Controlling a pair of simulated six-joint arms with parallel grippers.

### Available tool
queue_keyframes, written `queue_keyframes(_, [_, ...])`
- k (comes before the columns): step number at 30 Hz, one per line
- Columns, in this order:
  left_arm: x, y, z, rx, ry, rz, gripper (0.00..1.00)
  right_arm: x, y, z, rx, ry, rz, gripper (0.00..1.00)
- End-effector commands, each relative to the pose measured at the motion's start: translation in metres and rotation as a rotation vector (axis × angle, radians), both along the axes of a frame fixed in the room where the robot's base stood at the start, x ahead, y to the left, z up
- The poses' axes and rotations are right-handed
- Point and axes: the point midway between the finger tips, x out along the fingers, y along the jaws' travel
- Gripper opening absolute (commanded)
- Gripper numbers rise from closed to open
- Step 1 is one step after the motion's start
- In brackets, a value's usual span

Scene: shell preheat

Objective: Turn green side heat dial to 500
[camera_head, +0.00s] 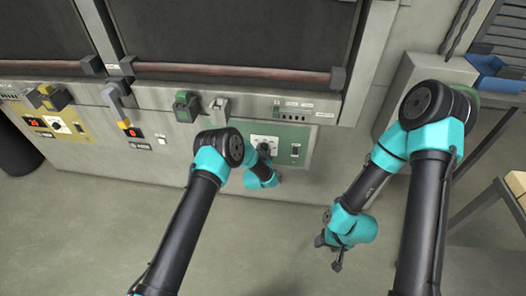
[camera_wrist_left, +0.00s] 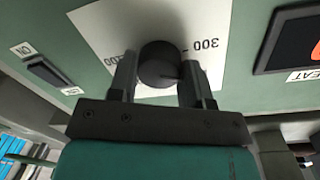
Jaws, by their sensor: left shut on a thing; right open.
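The green panel (camera_head: 301,133) is on the front of the machine, right of centre in the head view. Its black heat dial (camera_wrist_left: 158,65) sits on a white scale plate (camera_wrist_left: 95,28), and "300" reads upside down to the right of it. Another number at the left is partly hidden by a finger. My left gripper (camera_wrist_left: 157,82) is shut on the dial, one finger on each side; in the head view the gripper (camera_head: 264,149) mostly covers it. The dial's exact setting cannot be told. My right gripper (camera_head: 333,250) is open and empty, low over the floor.
A red display (camera_wrist_left: 305,38) and an ON switch (camera_wrist_left: 48,72) flank the dial. A green lever (camera_head: 185,106) and a grey lever (camera_head: 219,108) stand above left. A yellow panel (camera_head: 60,125) is far left. A blue bin (camera_head: 495,75) is at right. The floor in front is clear.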

Motion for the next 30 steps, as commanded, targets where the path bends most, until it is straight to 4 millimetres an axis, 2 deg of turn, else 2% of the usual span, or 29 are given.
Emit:
queue_keyframes(12, [0.0001, 0.0, -0.0001, 0.206, -0.027, -0.001, 0.21, 0.0, 0.0, 0.0, 0.0, 0.0, 0.0, 0.58])
queue_keyframes(26, [0.0, 0.0003, -0.0001, 0.226, -0.03, 0.0, 0.21, 0.0, 0.0, 0.0, 0.0, 0.0, 0.0, 0.58])
queue_keyframes(27, [0.0001, 0.0003, -0.0002, 0.225, -0.03, 0.0, 0.47, 0.0, 0.0, 0.0, 0.0, 0.0, 0.0, 0.58])
queue_keyframes(30, [0.0, 0.0003, -0.0001, 0.225, -0.03, 0.0, 0.56, 0.0, 0.0, 0.0, 0.0, 0.0, 0.0, 0.58])
